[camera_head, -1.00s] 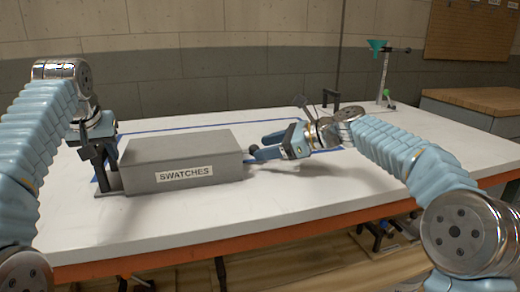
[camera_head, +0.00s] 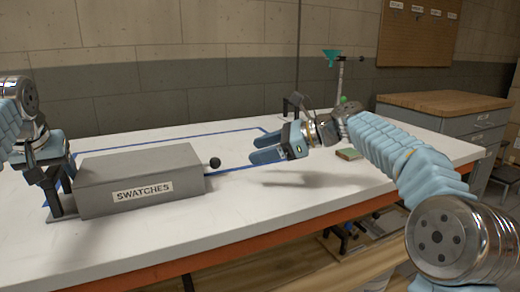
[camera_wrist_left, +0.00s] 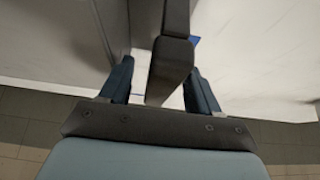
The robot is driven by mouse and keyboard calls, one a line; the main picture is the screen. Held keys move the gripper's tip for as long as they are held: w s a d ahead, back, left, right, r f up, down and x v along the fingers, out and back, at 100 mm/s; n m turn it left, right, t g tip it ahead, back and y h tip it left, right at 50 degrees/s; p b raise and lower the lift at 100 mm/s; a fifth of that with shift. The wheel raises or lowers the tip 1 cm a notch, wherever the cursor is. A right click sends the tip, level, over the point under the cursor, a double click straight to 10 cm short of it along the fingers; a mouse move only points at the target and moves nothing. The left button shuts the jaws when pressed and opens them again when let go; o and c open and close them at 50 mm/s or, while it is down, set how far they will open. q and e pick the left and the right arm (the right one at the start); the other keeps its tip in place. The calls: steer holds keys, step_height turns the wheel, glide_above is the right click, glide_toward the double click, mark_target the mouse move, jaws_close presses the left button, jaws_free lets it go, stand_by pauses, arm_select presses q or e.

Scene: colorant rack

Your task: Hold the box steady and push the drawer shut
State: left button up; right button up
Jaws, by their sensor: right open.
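The grey box (camera_head: 140,176) labelled SWATCHES sits on the table, on the left. A black knob (camera_head: 215,163) sticks out from its right end, and no opened drawer shows there. My left gripper (camera_head: 45,176) is at the box's left end, by a dark upright post (camera_head: 69,203). In the left wrist view, a dark bar (camera_wrist_left: 172,60) lies between the left fingers (camera_wrist_left: 160,85), with a gap on its left side. Whether they grip it is unclear. My right gripper (camera_head: 268,147) is open and empty, to the right of the knob and apart from it.
The white table (camera_head: 270,215) is clear in front of the box. Blue tape (camera_head: 180,140) marks lines behind it. A stand with a teal funnel (camera_head: 332,56) is at the back right.

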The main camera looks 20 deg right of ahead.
arm_select(q)
steer(key=v, duration=0.5)
steer(key=shift+s+r, duration=0.2)
steer(key=shift+s, duration=0.75)
steer(key=s, duration=1)
steer(key=shift+f, duration=0.2)
